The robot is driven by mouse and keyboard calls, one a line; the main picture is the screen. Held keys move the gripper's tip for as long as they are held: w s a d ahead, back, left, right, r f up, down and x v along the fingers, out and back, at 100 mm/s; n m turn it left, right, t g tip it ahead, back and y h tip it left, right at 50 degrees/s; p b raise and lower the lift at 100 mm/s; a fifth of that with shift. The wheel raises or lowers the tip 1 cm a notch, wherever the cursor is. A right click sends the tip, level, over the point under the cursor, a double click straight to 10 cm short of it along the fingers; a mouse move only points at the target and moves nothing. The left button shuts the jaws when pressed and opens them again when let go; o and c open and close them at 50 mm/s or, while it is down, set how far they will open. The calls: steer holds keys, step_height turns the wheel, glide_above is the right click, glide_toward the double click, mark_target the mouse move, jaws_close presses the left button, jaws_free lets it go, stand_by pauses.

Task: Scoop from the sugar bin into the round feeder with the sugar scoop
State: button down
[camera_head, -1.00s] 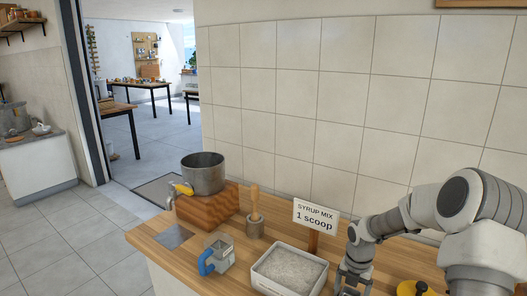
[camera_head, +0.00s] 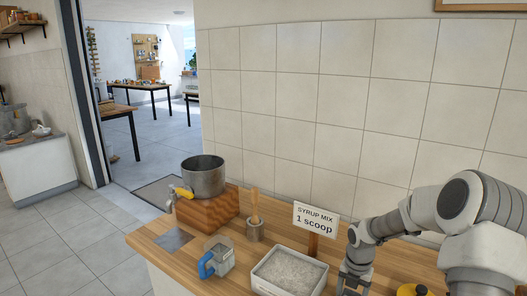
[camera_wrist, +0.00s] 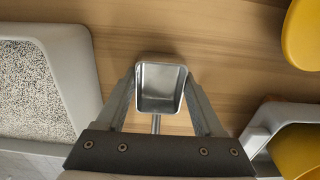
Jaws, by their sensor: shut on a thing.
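The sugar bin (camera_head: 262,284) is a pale open box of whitish granules at the bottom of the head view; its rim also shows at the left of the wrist view (camera_wrist: 78,75). My gripper (camera_head: 352,280) is just right of the bin, cut off by the lower edge. In the wrist view my gripper (camera_wrist: 160,82) is shut on the sugar scoop (camera_wrist: 158,88), a small square metal pan that looks empty. The scoop is apart from the bin. A yellow round thing (camera_head: 412,290) with a dark knob lies farther right; I cannot tell whether it belongs to the round feeder.
A sign (camera_head: 316,218) reads "SYRUP MIX 1 scoop" behind the bin. In the wrist view, a grey-rimmed container (camera_wrist: 262,125) is close right.

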steer(key=shift+r+p, duration=1)
steer(key=shift+r, duration=0.1)
steer(key=shift+r+p, duration=0.3)
step_height(320, 180, up, 6)
steer(key=p, duration=0.5)
steer(key=shift+f, duration=0.15)
stand_by(0.4)
stand_by(0.4)
